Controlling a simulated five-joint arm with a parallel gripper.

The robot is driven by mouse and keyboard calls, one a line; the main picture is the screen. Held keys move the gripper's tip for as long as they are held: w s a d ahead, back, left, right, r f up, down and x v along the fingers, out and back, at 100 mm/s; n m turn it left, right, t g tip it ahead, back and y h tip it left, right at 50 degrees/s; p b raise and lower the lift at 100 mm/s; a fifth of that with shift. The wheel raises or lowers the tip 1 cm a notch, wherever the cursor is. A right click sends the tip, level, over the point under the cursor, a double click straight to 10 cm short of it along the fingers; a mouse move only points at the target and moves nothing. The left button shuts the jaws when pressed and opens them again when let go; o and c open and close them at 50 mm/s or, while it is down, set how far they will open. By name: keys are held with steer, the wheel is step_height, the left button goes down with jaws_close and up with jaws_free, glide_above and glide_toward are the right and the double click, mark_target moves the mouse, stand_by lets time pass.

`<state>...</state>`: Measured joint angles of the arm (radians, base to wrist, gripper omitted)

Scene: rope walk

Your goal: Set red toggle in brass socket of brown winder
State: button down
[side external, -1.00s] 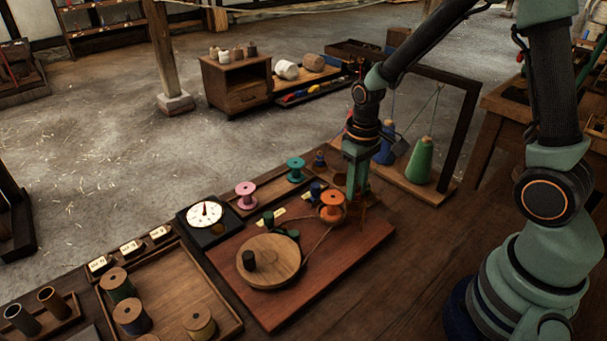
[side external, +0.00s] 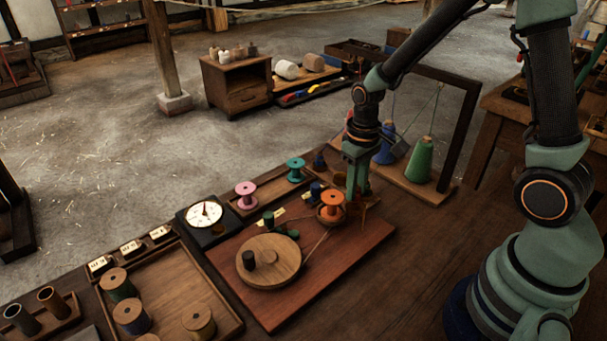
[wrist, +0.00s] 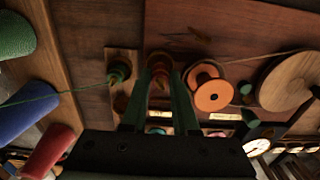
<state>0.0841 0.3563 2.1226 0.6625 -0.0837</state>
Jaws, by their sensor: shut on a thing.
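The brown winder is a reddish-brown board (side external: 330,270) with a round wooden wheel (side external: 268,262), a dark knob (side external: 249,261) on it, and an orange spool (side external: 332,202) joined by cord. My gripper (side external: 357,197) points down just right of the orange spool, over the board's back right part. In the wrist view my gripper (wrist: 162,85) is shut on a small reddish-brown thing (wrist: 160,76), which looks like the red toggle but is dark and partly hidden by the fingers. A brownish ring shows by the fingertips; I cannot tell whether it is the brass socket.
A round dial (side external: 205,214) stands left of the winder. Pink (side external: 246,194) and teal (side external: 296,168) spools stand behind it. A dark frame (side external: 463,135) with a green cone (side external: 420,161) and a blue cone is close behind my gripper. A tray (side external: 170,290) of spools is front left.

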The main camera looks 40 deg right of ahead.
steer(key=shift+f, duration=0.1)
steer(key=shift+f, duration=0.8)
steer(key=shift+f, duration=0.1)
steer(key=shift+c, duration=1.8)
jaws_free()
step_height(320, 180, up, 2)
steer(key=shift+w+r, duration=0.1)
steer(key=shift+r, duration=2.95)
